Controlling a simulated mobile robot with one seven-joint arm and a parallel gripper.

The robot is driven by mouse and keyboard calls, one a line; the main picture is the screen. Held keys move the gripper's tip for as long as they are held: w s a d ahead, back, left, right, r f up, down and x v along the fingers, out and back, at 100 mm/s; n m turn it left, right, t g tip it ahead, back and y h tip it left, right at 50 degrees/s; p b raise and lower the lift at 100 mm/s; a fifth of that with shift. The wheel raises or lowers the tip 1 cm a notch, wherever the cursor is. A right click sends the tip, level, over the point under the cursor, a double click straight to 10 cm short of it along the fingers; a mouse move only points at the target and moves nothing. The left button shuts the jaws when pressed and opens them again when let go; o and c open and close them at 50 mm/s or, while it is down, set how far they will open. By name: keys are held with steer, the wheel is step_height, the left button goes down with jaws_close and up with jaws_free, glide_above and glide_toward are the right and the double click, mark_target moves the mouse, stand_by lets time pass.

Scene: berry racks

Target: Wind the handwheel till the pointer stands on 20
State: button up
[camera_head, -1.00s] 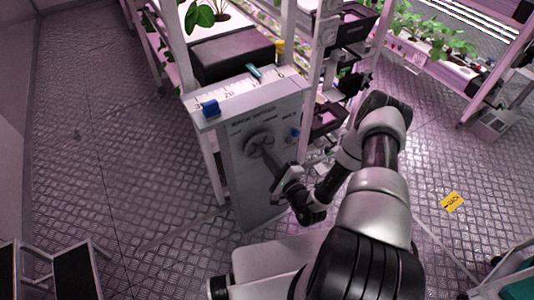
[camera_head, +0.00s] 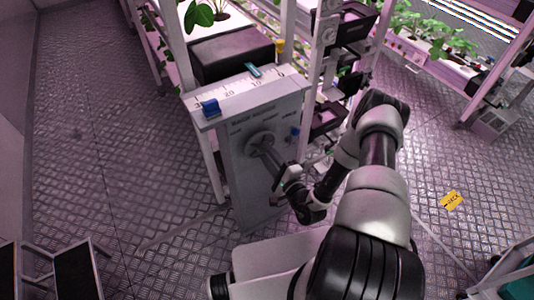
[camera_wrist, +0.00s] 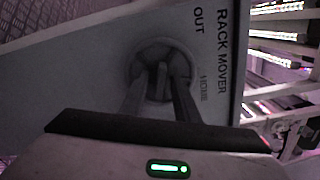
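The handwheel (camera_head: 262,140) is a round grey hub on the front of a grey panel. In the wrist view the handwheel (camera_wrist: 140,62) has a short bar (camera_wrist: 160,82) across its middle. My gripper (camera_head: 265,149) reaches it from the front right. In the wrist view the fingers of my gripper (camera_wrist: 160,92) stand on either side of the bar; whether they press on it is not clear. The scale (camera_head: 240,93) on top runs from 30 at left to 0 at right. A blue block, apparently the pointer (camera_head: 210,107), stands close to 30.
A teal piece (camera_head: 254,70) lies at the scale's back edge. A blue knob (camera_head: 295,132) is on the panel's right side. A dark box (camera_head: 233,54) and plant racks stand behind. A yellow sign (camera_head: 452,201) lies on the right floor.

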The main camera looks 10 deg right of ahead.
steer(key=v, duration=1.7)
steer(key=shift+s, duration=0.2)
steer(key=shift+r, duration=0.1)
